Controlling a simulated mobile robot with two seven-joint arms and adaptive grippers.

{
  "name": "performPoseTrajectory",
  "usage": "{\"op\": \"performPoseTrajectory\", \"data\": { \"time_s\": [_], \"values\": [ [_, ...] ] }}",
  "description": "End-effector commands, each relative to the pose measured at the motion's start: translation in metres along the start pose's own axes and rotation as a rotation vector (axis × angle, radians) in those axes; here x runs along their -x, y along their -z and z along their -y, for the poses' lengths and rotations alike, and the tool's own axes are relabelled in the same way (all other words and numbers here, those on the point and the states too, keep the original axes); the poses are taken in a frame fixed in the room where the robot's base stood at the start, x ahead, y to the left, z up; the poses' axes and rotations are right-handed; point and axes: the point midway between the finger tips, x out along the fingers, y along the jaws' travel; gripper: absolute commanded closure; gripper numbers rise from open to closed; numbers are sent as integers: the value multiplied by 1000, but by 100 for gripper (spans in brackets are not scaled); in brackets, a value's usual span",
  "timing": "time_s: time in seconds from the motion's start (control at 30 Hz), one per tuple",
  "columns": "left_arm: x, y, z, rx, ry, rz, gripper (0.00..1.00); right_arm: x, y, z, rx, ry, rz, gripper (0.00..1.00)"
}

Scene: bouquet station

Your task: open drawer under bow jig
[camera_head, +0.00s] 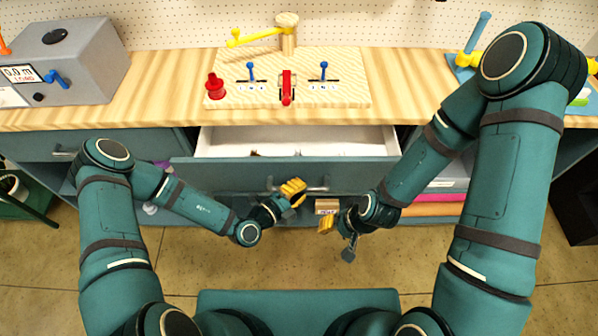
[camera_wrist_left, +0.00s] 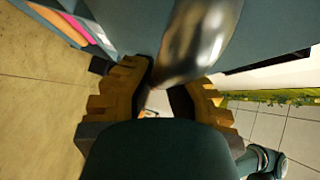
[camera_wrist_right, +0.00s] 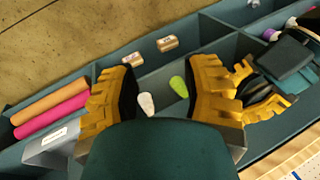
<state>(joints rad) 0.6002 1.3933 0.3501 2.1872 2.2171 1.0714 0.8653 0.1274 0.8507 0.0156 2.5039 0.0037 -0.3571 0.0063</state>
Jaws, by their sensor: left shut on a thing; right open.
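The drawer (camera_head: 300,143) under the bow jig (camera_head: 288,82) stands partly open, with its white inside showing and a few small dark things in it. Its teal front (camera_head: 235,174) carries a metal bar handle (camera_head: 318,184). My left gripper (camera_head: 293,192) is shut on the handle at its left part; the handle (camera_wrist_left: 195,40) also shows between the yellow fingers in the left wrist view. My right gripper (camera_head: 338,226) is open and empty, below and right of the handle, in front of the lower shelf.
A grey box machine (camera_head: 70,60) stands on the wooden counter (camera_head: 150,100) at the left. A blue and yellow tool (camera_head: 472,50) is at the right. Shelf compartments below hold small boxes (camera_wrist_right: 167,43) and pink and orange rolls (camera_wrist_right: 55,110).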

Motion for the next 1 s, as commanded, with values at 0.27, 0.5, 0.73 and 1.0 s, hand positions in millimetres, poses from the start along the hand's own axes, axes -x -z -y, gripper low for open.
{"op": "performPoseTrajectory", "data": {
  "time_s": [0.27,0.5,0.73,1.0],
  "values": [
    [32,35,-6,4,2,-5,100,21,10,8,-6,-2,-21,53],
    [44,47,-11,2,4,-6,100,25,13,10,-8,-3,-28,53],
    [45,49,-13,1,4,-7,100,25,13,10,-8,-3,-29,53],
    [45,48,-13,0,3,-6,53,25,13,10,-8,-3,-29,53]
  ]
}}
